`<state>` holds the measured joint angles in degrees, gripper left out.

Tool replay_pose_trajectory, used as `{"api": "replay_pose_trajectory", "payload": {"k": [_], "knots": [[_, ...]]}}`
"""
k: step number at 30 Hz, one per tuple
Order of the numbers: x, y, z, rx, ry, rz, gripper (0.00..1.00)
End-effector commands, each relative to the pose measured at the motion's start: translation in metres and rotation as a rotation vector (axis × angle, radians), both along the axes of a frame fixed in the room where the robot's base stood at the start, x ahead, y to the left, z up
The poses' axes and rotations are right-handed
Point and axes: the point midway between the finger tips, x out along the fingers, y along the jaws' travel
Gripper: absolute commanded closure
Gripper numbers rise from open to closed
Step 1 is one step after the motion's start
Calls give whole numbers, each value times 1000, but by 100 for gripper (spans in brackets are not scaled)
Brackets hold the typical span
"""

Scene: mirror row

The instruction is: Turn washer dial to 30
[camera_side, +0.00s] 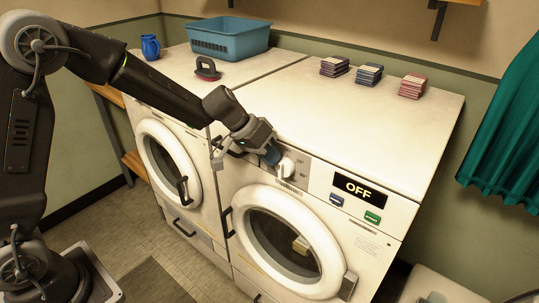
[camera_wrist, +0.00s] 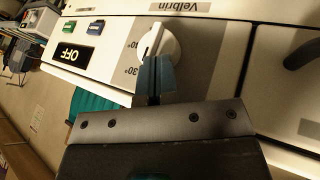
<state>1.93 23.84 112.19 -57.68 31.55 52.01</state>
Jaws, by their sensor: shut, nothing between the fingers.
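The washer dial (camera_side: 286,166) is a white round knob with a raised grip bar, on the front panel of the right-hand machine. In the wrist view the dial (camera_wrist: 170,45) has a "30°" mark (camera_wrist: 132,71) beside it and another mark that I cannot read surely. My gripper (camera_side: 272,155) is shut and empty, with its blue fingertips just left of the dial in the side view. In the wrist view the fingertips (camera_wrist: 155,75) overlap the dial's lower edge; I cannot tell whether they touch it. Which mark the grip bar points to is unclear.
The display (camera_side: 359,189) reads OFF. A blue button (camera_side: 336,200) and a green button (camera_side: 372,217) sit below it. The round door (camera_side: 290,245) is shut. A blue basket (camera_side: 228,38), an iron-like red object (camera_side: 207,69) and several stacks (camera_side: 368,75) lie on top.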

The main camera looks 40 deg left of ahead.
Motion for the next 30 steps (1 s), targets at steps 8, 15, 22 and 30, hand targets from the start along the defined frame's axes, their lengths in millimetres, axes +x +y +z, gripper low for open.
{"api": "replay_pose_trajectory", "payload": {"k": [8,15,22,30], "knots": [[0,-2,1,42,-1,0,100],[0,-3,2,73,-1,0,100],[0,-5,3,110,-1,0,100],[0,-7,5,163,-2,-1,100]]}}
